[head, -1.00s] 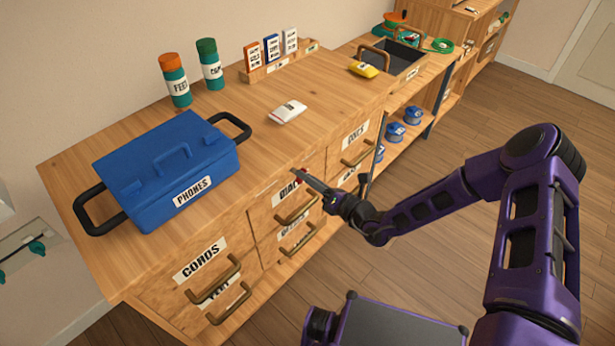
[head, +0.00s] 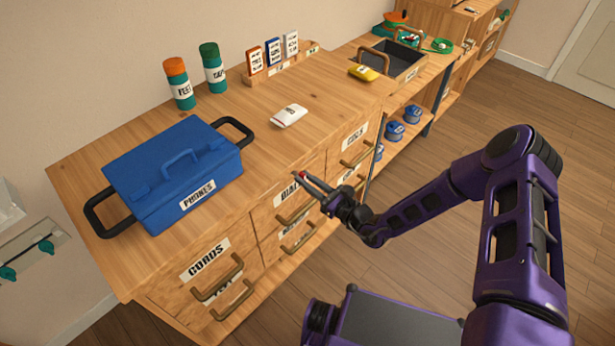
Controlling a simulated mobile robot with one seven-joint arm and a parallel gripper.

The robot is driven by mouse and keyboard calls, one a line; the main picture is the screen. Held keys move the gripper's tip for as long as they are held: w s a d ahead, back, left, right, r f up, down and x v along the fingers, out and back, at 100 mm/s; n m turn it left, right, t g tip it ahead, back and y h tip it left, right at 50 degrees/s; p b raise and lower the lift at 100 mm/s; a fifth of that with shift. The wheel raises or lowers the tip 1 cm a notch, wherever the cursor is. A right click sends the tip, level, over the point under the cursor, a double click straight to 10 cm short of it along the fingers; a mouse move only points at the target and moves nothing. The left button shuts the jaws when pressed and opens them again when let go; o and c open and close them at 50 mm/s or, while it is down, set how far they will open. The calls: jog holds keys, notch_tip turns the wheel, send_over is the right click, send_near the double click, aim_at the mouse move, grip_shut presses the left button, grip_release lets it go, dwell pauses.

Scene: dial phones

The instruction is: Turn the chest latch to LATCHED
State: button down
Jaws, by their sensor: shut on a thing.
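The chest is probably the wooden drawer chest (head: 115,252), with labelled drawers at its front. My gripper (head: 304,177) is at its front top edge, above the drawer with the partly hidden DIAL label (head: 287,192). Its fingers are shut on a small red part (head: 301,174) at their tips. The part is too small and too covered to tell whether it is the latch or which way it is turned. No LATCHED mark can be read.
A blue PHONES box (head: 150,168) with black side handles stands on the left of the top. A white packet (head: 289,116) and a yellow packet (head: 363,73) lie farther back. Two canisters (head: 180,88) stand by the wall. Drawer handles (head: 218,277) stick out in front.

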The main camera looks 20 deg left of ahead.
jog(key=n+p, duration=0.1)
jog(key=n, duration=0.3)
jog(key=n+p, duration=0.1)
jog(key=n, duration=0.3)
jog(key=shift+s+f+n, duration=0.1)
jog(key=shift+s+n, duration=0.1)
jog(key=shift+n, duration=0.1)
dwell(0.3)
jog(key=c, duration=0.9)
grip_release()
jog(key=v, duration=1.7)
jog(key=shift+s+d, duration=0.15)
jog(key=shift+n, duration=0.3)
